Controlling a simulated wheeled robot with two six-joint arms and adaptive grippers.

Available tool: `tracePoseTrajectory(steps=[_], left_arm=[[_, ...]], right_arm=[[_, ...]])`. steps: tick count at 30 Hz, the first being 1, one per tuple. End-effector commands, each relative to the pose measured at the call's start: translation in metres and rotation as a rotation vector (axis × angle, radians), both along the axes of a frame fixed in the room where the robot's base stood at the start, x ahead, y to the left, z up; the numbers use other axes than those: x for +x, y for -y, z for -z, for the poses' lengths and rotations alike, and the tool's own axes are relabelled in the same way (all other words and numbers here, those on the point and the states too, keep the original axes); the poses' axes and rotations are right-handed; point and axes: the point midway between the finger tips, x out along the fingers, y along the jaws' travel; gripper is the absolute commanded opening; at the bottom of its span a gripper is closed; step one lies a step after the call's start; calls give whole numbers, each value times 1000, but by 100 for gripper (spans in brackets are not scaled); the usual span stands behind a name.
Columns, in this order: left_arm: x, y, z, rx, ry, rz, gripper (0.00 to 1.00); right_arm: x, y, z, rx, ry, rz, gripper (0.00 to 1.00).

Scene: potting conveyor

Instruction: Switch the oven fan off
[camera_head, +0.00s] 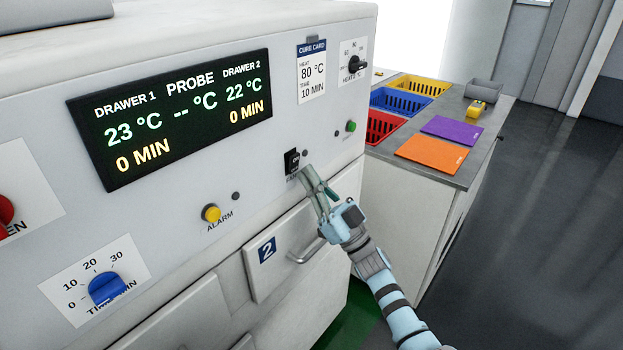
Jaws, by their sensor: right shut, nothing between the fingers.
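The oven (180,170) fills the left and middle of the head view. A small black rocker switch (292,161) sits on its front panel, right of the display, with a label below it that is partly hidden by my gripper. My right gripper (310,172) is shut and empty, its fingertips just beside the lower right of the switch. I cannot tell whether they touch it. The switch's exact position is too small to read. My left gripper is not in view.
The panel also has a yellow alarm button (211,213), a blue time knob (108,288), a black heat knob (357,64) and a green button (351,126). Drawer 2's handle (308,251) sticks out below my gripper. A side counter (462,177) holds coloured bins and mats.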

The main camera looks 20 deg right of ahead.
Motion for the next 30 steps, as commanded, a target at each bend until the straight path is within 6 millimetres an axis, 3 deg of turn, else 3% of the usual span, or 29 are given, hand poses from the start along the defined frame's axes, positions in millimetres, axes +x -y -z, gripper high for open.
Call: tracePoseTrajectory(steps=[5, 9, 16, 21, 30], left_arm=[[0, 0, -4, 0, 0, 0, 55], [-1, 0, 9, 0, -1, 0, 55], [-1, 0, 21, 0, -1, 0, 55], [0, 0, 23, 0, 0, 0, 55], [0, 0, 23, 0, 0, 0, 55]], right_arm=[[-17, 13, 12, -4, -9, -5, 0], [-34, 22, 47, -5, -11, -7, 0], [-57, 35, 84, -4, -9, -8, 0], [-64, 39, 94, -3, -9, -7, 0], [-65, 40, 95, -3, -9, -7, 0]])
